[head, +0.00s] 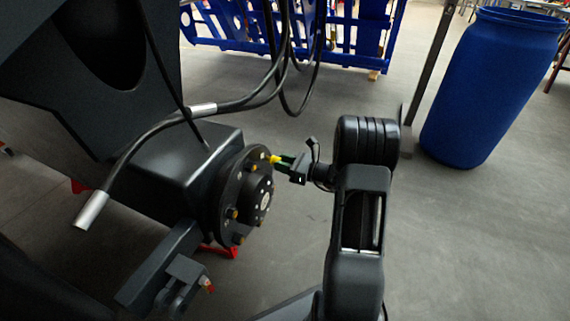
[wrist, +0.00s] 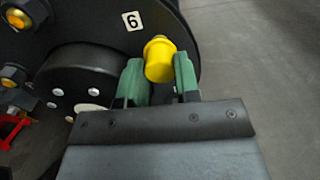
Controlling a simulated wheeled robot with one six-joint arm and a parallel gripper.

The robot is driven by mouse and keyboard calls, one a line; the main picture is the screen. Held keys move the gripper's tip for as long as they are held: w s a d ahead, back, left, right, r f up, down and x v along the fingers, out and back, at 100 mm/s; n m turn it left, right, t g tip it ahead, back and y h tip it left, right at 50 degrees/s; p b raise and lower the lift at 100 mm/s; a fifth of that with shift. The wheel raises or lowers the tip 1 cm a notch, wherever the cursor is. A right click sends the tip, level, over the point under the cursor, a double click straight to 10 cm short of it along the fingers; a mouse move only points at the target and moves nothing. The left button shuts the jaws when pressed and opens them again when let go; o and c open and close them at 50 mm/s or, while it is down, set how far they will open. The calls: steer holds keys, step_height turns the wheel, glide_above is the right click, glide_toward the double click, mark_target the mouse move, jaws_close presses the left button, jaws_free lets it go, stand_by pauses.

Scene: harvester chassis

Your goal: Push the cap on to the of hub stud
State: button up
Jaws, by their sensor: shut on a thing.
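A yellow cap (wrist: 159,60) is held between the green fingers of my gripper (wrist: 159,80) in the wrist view. In the head view the cap (head: 275,158) shows small at the tip of my gripper (head: 283,160), at the upper right edge of the black hub (head: 236,198). The hub flange (wrist: 108,35) lies right behind the cap in the wrist view, next to a white label with the number 6. The stud behind the cap is hidden, so I cannot tell whether the cap is on it. Other studs with yellow-orange tips (wrist: 16,18) show at the left.
A black hose with a metal end (head: 90,211) hangs left of and above the hub. A blue barrel (head: 490,85) and a blue frame (head: 300,35) stand behind. Red supports (head: 220,250) show below the hub.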

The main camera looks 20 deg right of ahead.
steer(key=shift+x, duration=1.05)
steer(key=o, duration=0.8)
steer(key=shift+p+v, duration=0.45)
steer(key=shift+v, duration=2.1)
steer(key=p+v, duration=0.3)
steer(key=v, duration=1.1)
